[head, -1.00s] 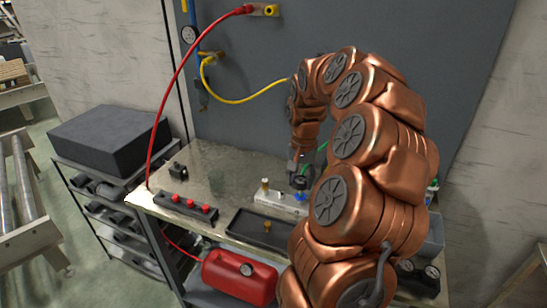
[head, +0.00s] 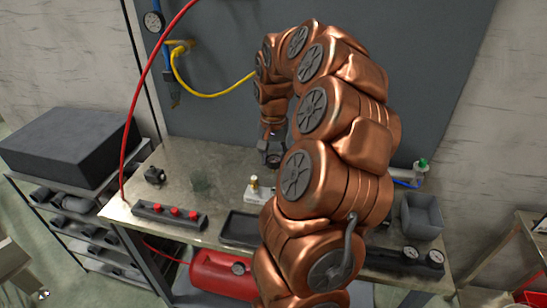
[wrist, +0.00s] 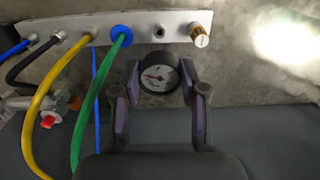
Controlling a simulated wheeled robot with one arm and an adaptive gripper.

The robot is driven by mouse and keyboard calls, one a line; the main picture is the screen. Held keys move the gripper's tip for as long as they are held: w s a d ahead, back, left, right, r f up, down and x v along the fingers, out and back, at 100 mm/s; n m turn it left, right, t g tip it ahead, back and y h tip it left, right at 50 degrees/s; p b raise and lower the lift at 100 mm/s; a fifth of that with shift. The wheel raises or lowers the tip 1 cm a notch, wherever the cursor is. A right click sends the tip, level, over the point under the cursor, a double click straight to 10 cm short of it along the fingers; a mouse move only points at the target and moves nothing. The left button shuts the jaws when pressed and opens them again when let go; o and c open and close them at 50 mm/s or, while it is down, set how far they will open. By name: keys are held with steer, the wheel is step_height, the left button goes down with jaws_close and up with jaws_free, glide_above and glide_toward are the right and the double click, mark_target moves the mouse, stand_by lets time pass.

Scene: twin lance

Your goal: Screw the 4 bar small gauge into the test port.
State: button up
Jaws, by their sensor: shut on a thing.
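A small round gauge (wrist: 158,77) with a white dial and dark rim is held between the two fingertips of my gripper (wrist: 160,74), its dial facing the wrist camera. Its scale is too small to read. My gripper also shows in the head view (head: 271,152), above the bench. A pale manifold bar (wrist: 141,30) lies beyond the gauge in the wrist view. A bare metal port (wrist: 159,32) on it, apparently the test port, lies straight beyond the gauge, with a visible gap between them. The gauge's thread is hidden.
Beside the bare port are a brass fitting (wrist: 199,36) on the right and a green hose (wrist: 112,65) in a blue collar on the left. A yellow hose (wrist: 58,75) curves nearby.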

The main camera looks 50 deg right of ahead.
mark_target(273, 159)
steer(key=shift+f+b, duration=0.15)
steer(key=shift+b, duration=0.25)
steer(key=shift+a+f, duration=0.1)
steer(key=shift+f, duration=0.1)
steer(key=shift+s+f+b, duration=0.1)
steer(key=shift+f+b, duration=2.1)
steer(key=shift+f, duration=0.4)
steer(key=shift+b, duration=1.2)
steer(key=shift+f+b, duration=0.95)
steer(key=shift+f, duration=0.35)
steer(key=o, duration=1.2)
steer(key=shift+r, duration=0.1)
step_height(273, 159, up, 12)
steer(key=shift+f, duration=0.1)
